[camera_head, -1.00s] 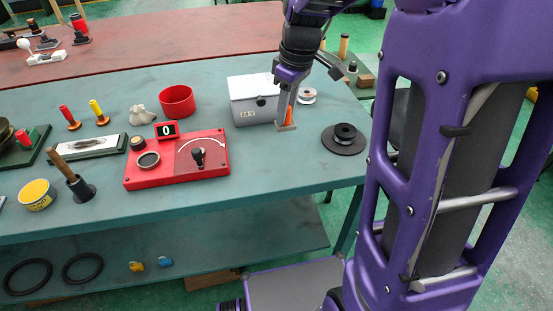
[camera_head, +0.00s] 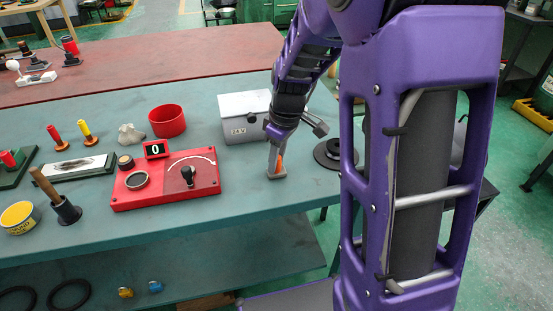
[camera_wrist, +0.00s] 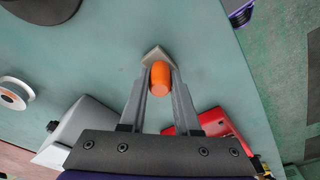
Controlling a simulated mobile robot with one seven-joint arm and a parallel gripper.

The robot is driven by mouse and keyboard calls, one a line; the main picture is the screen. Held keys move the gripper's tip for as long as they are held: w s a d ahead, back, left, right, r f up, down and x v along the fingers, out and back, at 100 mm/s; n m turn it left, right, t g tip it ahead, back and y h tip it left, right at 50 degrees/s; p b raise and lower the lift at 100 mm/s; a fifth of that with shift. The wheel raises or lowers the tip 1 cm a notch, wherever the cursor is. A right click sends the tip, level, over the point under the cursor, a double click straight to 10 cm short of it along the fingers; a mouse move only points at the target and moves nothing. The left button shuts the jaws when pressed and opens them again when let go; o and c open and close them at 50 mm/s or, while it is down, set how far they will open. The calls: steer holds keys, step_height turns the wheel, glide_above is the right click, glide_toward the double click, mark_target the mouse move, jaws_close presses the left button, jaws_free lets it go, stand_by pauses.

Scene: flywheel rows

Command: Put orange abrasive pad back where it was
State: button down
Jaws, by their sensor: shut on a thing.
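My gripper (camera_head: 277,172) is shut on the orange abrasive pad (camera_head: 280,161). In the head view only a small orange strip of the pad shows between the fingers. In the wrist view the pad (camera_wrist: 161,78) is a rounded orange piece between the two grey fingers, near the tips of my gripper (camera_wrist: 156,62). The gripper points down over the green table (camera_head: 255,190), right of the red control box. I cannot tell whether the pad touches the table.
The red box (camera_head: 130,200) with a dial and "0" display stands left of my gripper. The grey 24V box (camera_head: 243,128) is behind it. A black disc (camera_head: 325,154) lies to the right, partly hidden by my arm. Table between gripper and front edge is clear.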

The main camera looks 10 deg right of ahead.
mark_target(283, 173)
steer(key=shift+f, duration=0.15)
steer(key=c, duration=0.6)
jaws_free()
steer(key=r, duration=0.4)
steer(key=s+d+r+p, duration=0.1)
steer(key=r, duration=0.3)
steer(key=r+p, duration=0.1)
steer(key=r, duration=0.3)
steer(key=shift+s+d+r, duration=0.1)
steer(key=shift+s+d, duration=0.05)
